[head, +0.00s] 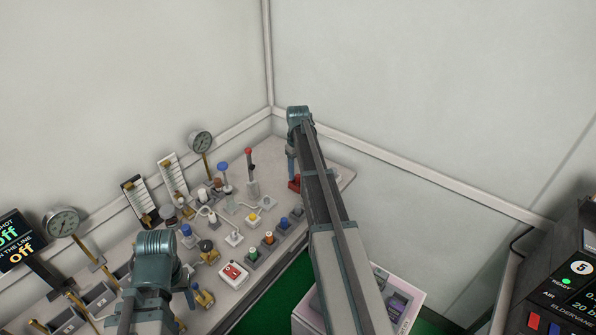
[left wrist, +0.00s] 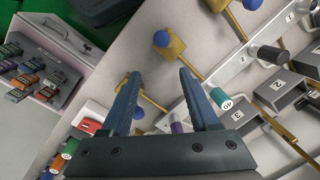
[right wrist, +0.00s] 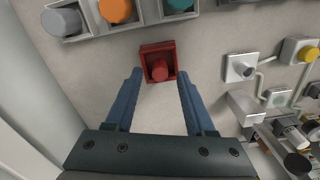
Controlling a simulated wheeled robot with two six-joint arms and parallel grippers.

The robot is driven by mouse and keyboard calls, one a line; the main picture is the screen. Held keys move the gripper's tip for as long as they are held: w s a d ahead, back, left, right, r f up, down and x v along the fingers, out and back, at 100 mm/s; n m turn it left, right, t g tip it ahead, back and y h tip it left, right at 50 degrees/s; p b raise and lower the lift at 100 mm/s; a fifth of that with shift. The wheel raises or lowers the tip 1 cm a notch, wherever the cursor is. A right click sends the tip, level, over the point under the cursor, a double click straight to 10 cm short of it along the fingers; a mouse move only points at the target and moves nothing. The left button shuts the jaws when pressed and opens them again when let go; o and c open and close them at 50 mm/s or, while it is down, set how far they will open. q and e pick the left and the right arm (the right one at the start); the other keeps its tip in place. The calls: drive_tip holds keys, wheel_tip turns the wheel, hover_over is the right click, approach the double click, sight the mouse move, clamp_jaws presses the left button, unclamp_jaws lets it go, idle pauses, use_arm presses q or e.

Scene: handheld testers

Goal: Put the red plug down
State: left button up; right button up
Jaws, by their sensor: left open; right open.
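In the head view a bit of the red plug (head: 294,184) shows below my right gripper (head: 292,165), partly hidden by the arm. My left gripper (left wrist: 160,73) is open and empty above the front left of the panel, near brass valves with blue knobs (left wrist: 161,39). Its fingertips are hidden in the head view.
Coloured plugs in grey sockets, including an orange one (right wrist: 115,10), line up beside the red plug. A white socket (right wrist: 240,67) stands to its right. Gauges (head: 201,141) and levers rise at the back. A box (head: 395,290) sits on green flooring in front.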

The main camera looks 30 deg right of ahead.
sight(297, 176)
wheel_tip(297, 176, up, 10)
drive_tip(key=p, duration=0.9)
drive_tip(key=shift+r+p, duration=0.2)
drive_tip(key=shift+p, duration=0.1)
drive_tip(key=shift+a, duration=0.1)
drive_tip(key=s+a+n, duration=0.1)
drive_tip(key=s+a, duration=0.3)
drive_tip(key=a, duration=0.6)
drive_tip(key=s+a, duration=0.4)
drive_tip(key=a, duration=0.5)
drive_tip(key=s+a+n+h, duration=0.1)
drive_tip(key=s+a, duration=1.7)
drive_tip(key=s, duration=0.1)
drive_tip(key=shift+s, duration=0.2)
